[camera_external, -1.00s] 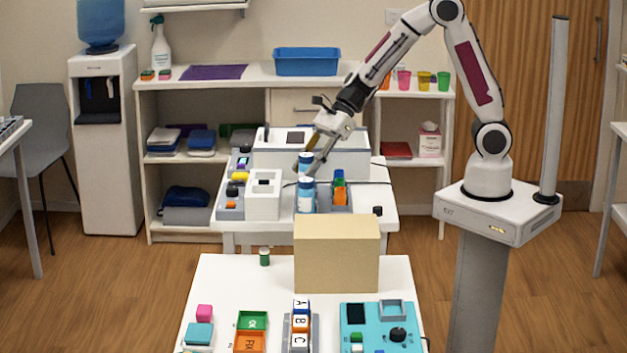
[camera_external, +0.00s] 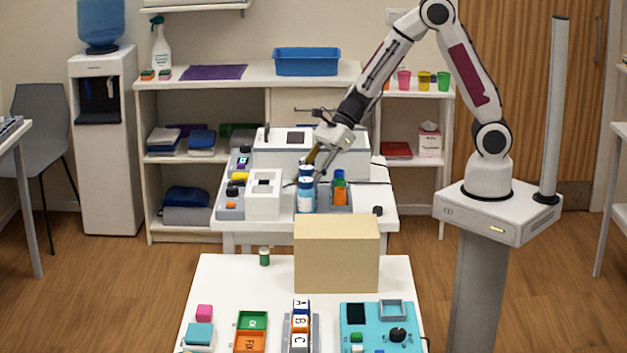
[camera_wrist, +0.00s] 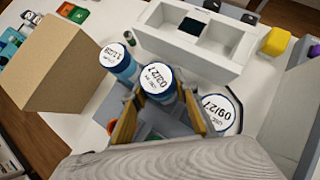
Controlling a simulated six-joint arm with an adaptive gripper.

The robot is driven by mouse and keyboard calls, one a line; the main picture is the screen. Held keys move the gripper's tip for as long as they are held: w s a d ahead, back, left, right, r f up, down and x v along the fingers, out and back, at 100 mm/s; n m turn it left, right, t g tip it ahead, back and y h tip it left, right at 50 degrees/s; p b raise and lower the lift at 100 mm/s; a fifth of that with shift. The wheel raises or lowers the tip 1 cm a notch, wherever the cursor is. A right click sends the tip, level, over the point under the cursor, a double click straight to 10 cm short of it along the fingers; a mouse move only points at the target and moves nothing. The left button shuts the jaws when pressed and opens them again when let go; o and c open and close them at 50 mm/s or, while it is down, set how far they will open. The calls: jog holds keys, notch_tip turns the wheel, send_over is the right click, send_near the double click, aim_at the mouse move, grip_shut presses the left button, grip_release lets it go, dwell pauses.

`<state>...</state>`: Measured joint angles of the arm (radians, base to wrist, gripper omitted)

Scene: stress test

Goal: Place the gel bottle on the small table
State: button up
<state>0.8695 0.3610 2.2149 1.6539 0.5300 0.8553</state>
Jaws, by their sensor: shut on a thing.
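My gripper (camera_wrist: 160,100) is shut on a blue bottle (camera_wrist: 158,82) whose white top reads 03/27. In the wrist view another blue bottle, marked 11/28 (camera_wrist: 117,60), stands close beside it. A third, marked 09/27 (camera_wrist: 219,112), is on the other side. In the external view my gripper (camera_external: 317,172) points down at the back white table (camera_external: 378,222), with the held bottle (camera_external: 305,171) behind the front blue-and-white bottle (camera_external: 306,196). I cannot tell which bottle is the gel bottle, or whether the held one touches a surface.
A cardboard box (camera_external: 337,255) stands on the front white table (camera_external: 225,285). A white compartment block (camera_external: 263,194) is left of the bottles. Orange and blue-topped items (camera_external: 339,188) are to the right. A white machine (camera_external: 270,155) stands behind.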

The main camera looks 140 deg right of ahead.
jog(key=shift+f, duration=0.25)
dwell(0.3)
jog(key=o, duration=1.4)
jog(key=shift+c, duration=0.2)
jog(key=v, duration=1.2)
